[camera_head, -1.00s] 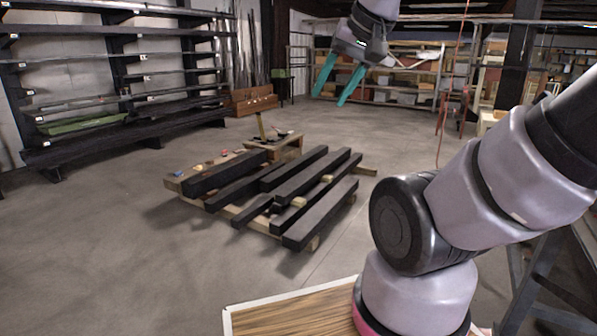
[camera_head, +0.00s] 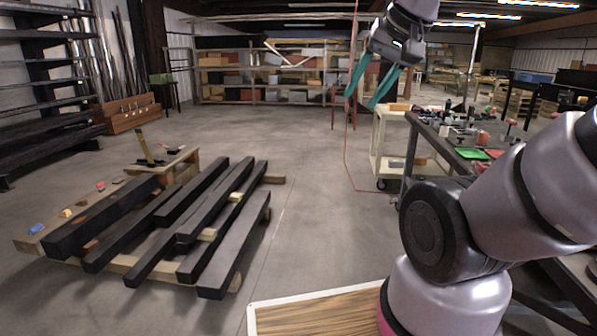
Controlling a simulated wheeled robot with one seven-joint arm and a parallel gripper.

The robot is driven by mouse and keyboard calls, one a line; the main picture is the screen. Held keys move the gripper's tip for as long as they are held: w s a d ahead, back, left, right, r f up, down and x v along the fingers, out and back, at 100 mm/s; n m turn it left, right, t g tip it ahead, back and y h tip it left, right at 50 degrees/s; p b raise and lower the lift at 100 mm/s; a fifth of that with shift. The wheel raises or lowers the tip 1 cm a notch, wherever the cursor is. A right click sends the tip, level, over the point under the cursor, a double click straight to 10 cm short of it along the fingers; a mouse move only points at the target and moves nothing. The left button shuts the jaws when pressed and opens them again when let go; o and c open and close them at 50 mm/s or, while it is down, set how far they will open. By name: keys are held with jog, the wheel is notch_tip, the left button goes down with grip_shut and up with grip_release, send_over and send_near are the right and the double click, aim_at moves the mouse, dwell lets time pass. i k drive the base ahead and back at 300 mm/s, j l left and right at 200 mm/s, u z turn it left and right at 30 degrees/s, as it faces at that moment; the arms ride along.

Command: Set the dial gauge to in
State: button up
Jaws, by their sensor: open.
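I cannot make out a dial gauge in this view. My gripper (camera_head: 364,101) hangs at the upper middle right, with its two teal fingers apart and nothing between them. It is high above the floor, in front of the far shelves and cart, and touches nothing. A dark workbench (camera_head: 431,133) at the right carries several small items, among them a green tray (camera_head: 472,154) and a red tray (camera_head: 497,153). These items are too small to tell apart, and my arm hides part of the bench.
A low stack of black beams (camera_head: 226,248) on wooden supports lies at the left. A white wheeled cart (camera_head: 379,150) stands beside the workbench. Shelves (camera_head: 270,75) line the back. A wood-topped surface (camera_head: 320,316) is at the front. The central floor is clear.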

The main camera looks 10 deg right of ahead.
aim_at(471, 132)
jog(key=i+z, duration=0.25)
jog(key=i, duration=0.55)
jog(key=i+j+z, duration=0.2)
jog(key=i, duration=0.6)
jog(key=i+l+z, duration=0.1)
jog(key=i+z, duration=0.25)
jog(key=i+j+z, duration=0.1)
jog(key=i+z, duration=0.25)
jog(key=i, duration=0.25)
jog(key=i+j+z, duration=0.15)
jog(key=i+z, duration=0.15)
jog(key=i, duration=0.15)
jog(key=i+l+z, duration=0.15)
jog(key=i+z, duration=0.6)
